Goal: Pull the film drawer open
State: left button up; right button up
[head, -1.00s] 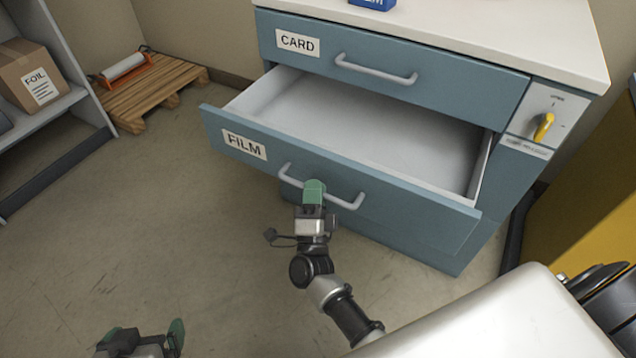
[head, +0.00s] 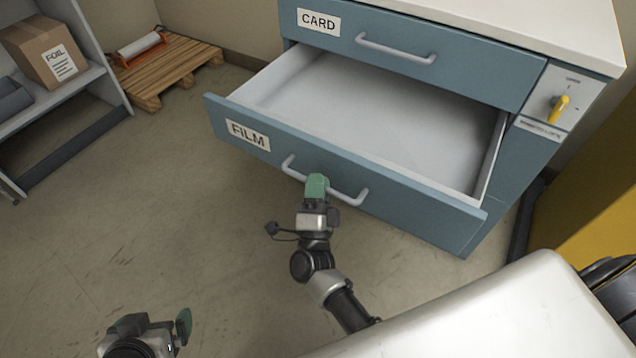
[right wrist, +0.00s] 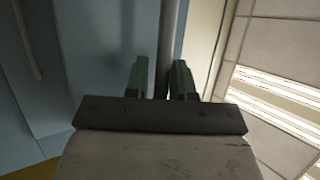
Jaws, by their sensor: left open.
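The film drawer (head: 360,175) is a blue drawer front with a FILM label, standing well out of the cabinet (head: 540,150). Its pale interior is empty where it shows. My right gripper (head: 317,187) is at the middle of the grey drawer handle (head: 346,197). My left gripper (head: 160,330) is low at the bottom left of the head view, open, empty and away from the cabinet.
The CARD drawer (head: 440,75) above is shut. A yellow knob (head: 559,108) is on the cabinet's right. A shelf with a FOIL box (head: 50,55) and a wooden pallet (head: 165,72) stand at the left. The floor (head: 150,210) left of the drawer is clear.

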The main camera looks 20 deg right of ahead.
pick_arm(q)
jog(key=shift+w+d+r, duration=0.1)
jog(key=shift+w+r, duration=0.05)
jog(key=shift+w, duration=0.15)
pick_arm(e)
jog(key=v, duration=1.1)
jog(key=shift+w+r, duration=0.1)
jog(key=shift+w, duration=0.05)
